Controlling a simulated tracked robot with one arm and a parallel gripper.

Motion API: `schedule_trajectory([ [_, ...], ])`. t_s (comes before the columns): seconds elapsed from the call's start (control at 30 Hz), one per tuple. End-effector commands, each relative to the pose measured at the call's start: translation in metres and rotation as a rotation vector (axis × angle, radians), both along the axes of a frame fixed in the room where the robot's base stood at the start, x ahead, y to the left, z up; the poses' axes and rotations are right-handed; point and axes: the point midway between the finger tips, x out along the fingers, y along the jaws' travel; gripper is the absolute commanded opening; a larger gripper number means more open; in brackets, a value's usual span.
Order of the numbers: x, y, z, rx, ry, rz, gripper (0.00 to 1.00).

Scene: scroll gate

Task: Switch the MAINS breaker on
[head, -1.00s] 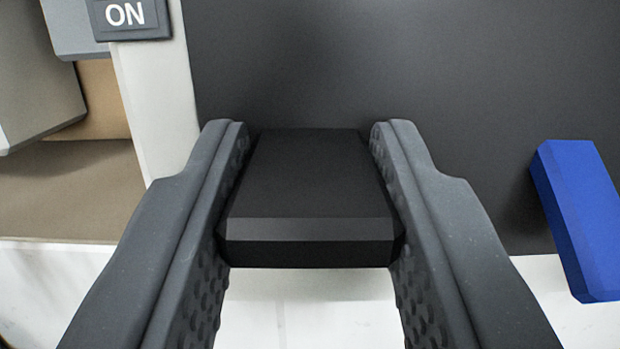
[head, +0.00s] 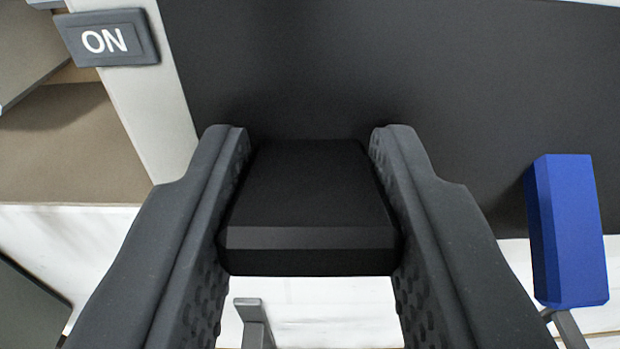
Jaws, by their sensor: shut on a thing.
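My gripper (head: 309,215) is in the middle of the head view, its two dark grey fingers shut on a black block-shaped handle (head: 308,205). The handle stands out from a dark panel (head: 400,80); the fingers touch both its sides. An ON label (head: 105,40) in white letters on a grey plate is at the upper left, on a pale strip beside the panel. No MAINS lettering shows, so I cannot tell which breaker the handle belongs to.
A grey metal post (head: 255,325) shows below between the fingers. A brown recess (head: 70,145) and a dark grey edge (head: 30,305) are at the left.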

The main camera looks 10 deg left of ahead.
Motion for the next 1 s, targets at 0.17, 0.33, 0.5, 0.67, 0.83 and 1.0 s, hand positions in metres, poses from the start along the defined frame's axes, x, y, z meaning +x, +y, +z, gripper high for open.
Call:
schedule_trajectory([
  [0.17, 0.0003, 0.0000, 0.0022, -0.004, 0.033, 0.000, 0.08],
  [0.33, 0.0007, -0.0011, 0.0039, -0.009, 0.052, -0.001, 0.08],
  [0.5, 0.0008, -0.0008, 0.0026, -0.014, 0.069, -0.001, 0.08],
  [0.67, 0.0010, -0.0011, 0.0021, -0.015, 0.073, -0.001, 0.08],
  [0.83, 0.0011, -0.0012, 0.0018, -0.014, 0.074, -0.001, 0.08],
  [1.0, 0.0011, -0.0012, 0.0016, -0.014, 0.074, -0.001, 0.39],
])
